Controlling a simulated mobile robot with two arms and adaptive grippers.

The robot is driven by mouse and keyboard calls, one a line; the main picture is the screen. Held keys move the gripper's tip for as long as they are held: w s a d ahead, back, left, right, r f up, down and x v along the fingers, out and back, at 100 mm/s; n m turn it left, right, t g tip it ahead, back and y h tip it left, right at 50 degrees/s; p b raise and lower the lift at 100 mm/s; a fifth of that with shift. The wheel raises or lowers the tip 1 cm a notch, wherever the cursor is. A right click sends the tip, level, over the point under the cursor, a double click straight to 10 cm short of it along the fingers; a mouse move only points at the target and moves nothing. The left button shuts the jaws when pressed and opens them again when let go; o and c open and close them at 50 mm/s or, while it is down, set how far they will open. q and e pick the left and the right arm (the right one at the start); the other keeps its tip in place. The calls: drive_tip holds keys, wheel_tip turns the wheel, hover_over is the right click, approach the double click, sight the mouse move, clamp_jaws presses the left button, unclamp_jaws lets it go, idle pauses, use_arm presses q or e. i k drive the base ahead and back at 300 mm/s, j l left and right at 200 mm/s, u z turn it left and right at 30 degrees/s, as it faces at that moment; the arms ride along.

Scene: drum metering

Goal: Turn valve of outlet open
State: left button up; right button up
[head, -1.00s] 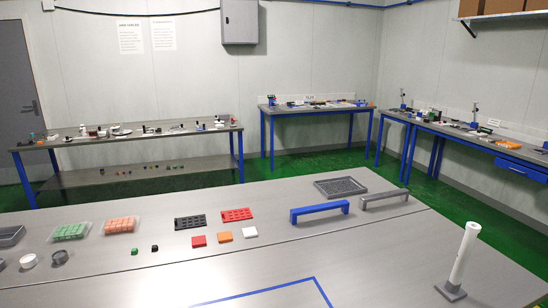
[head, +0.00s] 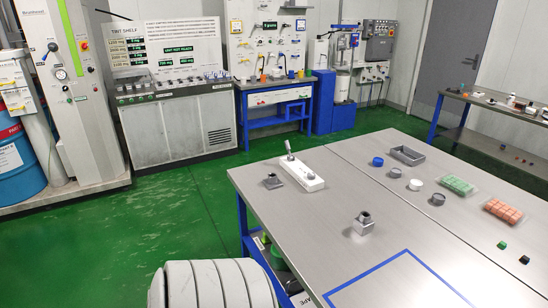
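I cannot pick out for certain which part is the outlet or its valve. A blue drum (head: 18,165) with a red band stands at the far left edge, partly cut off. Beside it a tall pale cabinet (head: 85,120) carries a round gauge (head: 61,74) and small fittings. A tint shelf unit (head: 178,125) has a row of small fittings along its top, too small to read as open or closed. On the near table a white block (head: 297,173) carries an upright grey lever-like part (head: 289,150). Neither of my grippers is in view.
The grey table (head: 450,225) fills the right, with grey fittings (head: 363,222), cups, a grey tray (head: 407,155) and green and orange racks. Green floor (head: 170,205) is open between the table and the wall units. A workbench (head: 270,95) stands at the back.

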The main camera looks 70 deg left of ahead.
sight(311, 176)
drive_tip(key=u, duration=2.05)
drive_tip(key=i+j, duration=0.1)
drive_tip(key=j+z, duration=0.05)
drive_tip(key=j, duration=0.05)
